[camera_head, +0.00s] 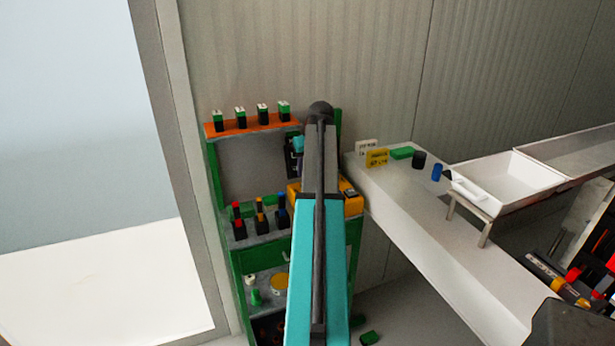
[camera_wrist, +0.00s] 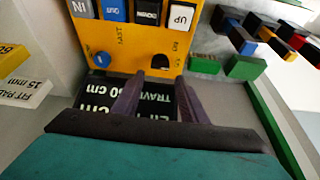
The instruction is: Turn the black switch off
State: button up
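In the wrist view, a yellow control box (camera_wrist: 130,40) fills the upper middle. A small black switch (camera_wrist: 160,62) sits low on its face, beside tiny lettering too blurred to read. My gripper (camera_wrist: 158,80) has its two purple-grey fingers apart and nothing between them. The switch appears between and just beyond the fingertips; I cannot tell whether either finger touches it. In the head view the yellow box (camera_head: 352,205) stands on the green shelf, partly covered by my arm, and my fingers are hidden.
A blue knob (camera_wrist: 102,59) and a row of buttons, including a white UP button (camera_wrist: 183,18), share the panel. A black label plate (camera_wrist: 100,97) lies below. Colored-top blocks stand on the orange upper shelf (camera_head: 250,127). A white bench (camera_head: 420,215) extends right.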

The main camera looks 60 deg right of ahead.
jog(key=b+v, duration=0.1)
jog(key=v, duration=0.5)
jog(key=shift+r, duration=0.35)
jog(key=shift+s+a, duration=0.1)
jog(key=shift+a, duration=0.05)
